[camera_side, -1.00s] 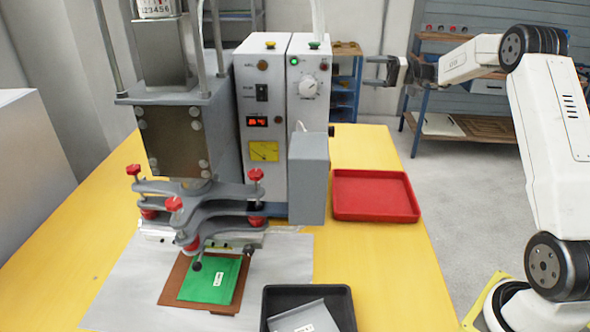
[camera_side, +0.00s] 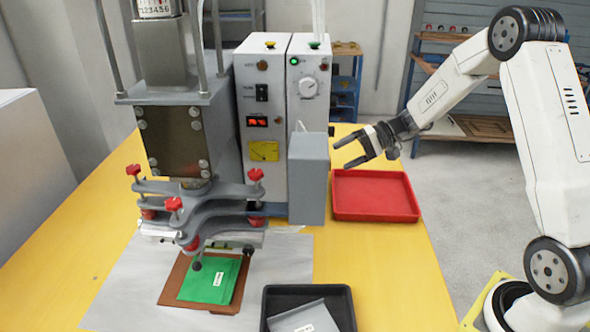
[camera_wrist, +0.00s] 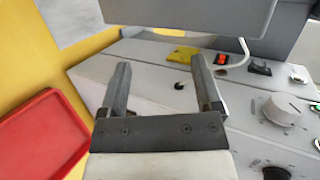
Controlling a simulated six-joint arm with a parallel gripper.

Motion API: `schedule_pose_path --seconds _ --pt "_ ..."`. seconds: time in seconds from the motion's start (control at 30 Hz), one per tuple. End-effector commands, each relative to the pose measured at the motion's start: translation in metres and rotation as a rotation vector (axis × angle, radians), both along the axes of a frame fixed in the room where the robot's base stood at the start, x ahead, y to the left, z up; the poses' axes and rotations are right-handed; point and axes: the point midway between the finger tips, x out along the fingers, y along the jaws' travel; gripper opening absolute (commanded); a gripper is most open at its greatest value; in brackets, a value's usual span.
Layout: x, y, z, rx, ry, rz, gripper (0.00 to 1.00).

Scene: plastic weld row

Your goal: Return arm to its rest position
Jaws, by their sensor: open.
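My gripper (camera_side: 347,155) is open and empty in the side view. It hangs in the air above and behind the red tray's left part, to the right of the machine's grey side box. In the wrist view my gripper (camera_wrist: 160,78) shows two grey fingers spread apart with nothing between them. The machine's control panel (camera_wrist: 262,110) lies beyond the fingers there. My arm reaches in from the right in the side view, bent at the elbow.
The welding machine (camera_side: 262,170) stands on the yellow table. A red tray (camera_side: 375,213) looks empty, and it also shows in the wrist view (camera_wrist: 38,138). A green piece (camera_side: 212,278) lies on a brown board under the press. A black tray (camera_side: 342,303) holds a grey piece (camera_side: 303,317).

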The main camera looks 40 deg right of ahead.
Motion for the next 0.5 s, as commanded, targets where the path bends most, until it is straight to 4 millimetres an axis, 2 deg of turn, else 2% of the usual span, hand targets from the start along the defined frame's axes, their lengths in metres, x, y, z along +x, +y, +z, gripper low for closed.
schedule_pose_path --seconds 0.03,0.1,0.3,0.5 --pt "-0.012 0.014 -0.011 -0.018 0.040 0.024 0.83" --pt "-0.028 0.029 -0.024 -0.049 0.090 0.056 0.83" --pt "-0.080 0.069 -0.051 -0.192 0.239 0.172 0.83" --pt "-0.125 0.088 -0.060 -0.414 0.342 0.274 0.83"
